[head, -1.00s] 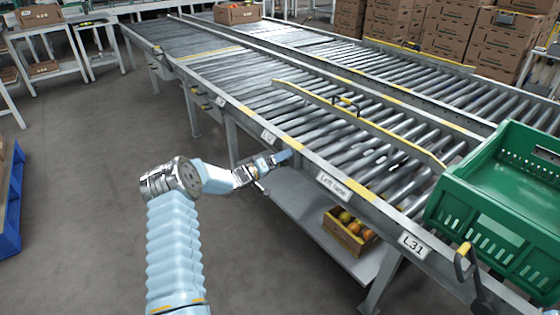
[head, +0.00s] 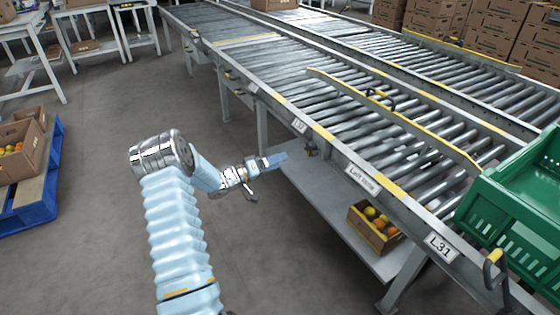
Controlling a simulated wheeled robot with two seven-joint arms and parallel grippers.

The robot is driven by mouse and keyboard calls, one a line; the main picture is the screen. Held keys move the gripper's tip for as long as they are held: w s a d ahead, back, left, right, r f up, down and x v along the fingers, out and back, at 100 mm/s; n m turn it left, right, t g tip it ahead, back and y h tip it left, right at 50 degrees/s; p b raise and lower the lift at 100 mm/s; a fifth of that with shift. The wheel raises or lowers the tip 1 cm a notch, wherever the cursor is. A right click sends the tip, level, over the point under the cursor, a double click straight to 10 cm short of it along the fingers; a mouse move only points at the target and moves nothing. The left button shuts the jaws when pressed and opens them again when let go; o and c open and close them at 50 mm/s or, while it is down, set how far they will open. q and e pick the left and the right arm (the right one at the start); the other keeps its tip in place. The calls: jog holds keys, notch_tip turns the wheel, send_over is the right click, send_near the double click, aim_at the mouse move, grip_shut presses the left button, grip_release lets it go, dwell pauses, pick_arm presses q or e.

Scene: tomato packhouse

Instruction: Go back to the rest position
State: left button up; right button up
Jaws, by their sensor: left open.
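My left gripper (head: 264,164) shows in the middle of the head view at the end of my pale blue left arm. It is open, with nothing seen between its fingers. My right gripper is not in view.
A green crate (head: 525,205) stands on the conveyor at the right. A small box of tomatoes (head: 375,228) sits on the shelf (head: 315,205) below. A blue pallet (head: 32,208) with cartons lies at the left. The floor (head: 95,240) between is clear.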

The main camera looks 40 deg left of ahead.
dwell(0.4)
pick_arm(q)
jog(key=s+d+f+g+y, duration=0.1)
jog(key=d+f+g, duration=0.2)
jog(key=d+f, duration=0.55)
jog(key=d+f+g+y, duration=0.2)
jog(key=d+f, duration=0.4)
jog(key=d, duration=0.6)
jog(key=s+d+f+m+g, duration=0.1)
jog(key=s+d+f+g, duration=0.1)
jog(key=s+d, duration=0.3)
jog(key=s+d+f+m+g, duration=0.2)
jog(key=s+d+g, duration=0.3)
jog(key=s, duration=0.7)
jog(key=s+d+f+m+g, duration=0.1)
jog(key=s+d+f+g, duration=0.2)
jog(key=s+d, duration=0.3)
jog(key=s+g+p, duration=0.1)
jog(key=s, duration=0.2)
jog(key=shift+f+m, duration=0.3)
jog(key=shift+w, duration=0.1)
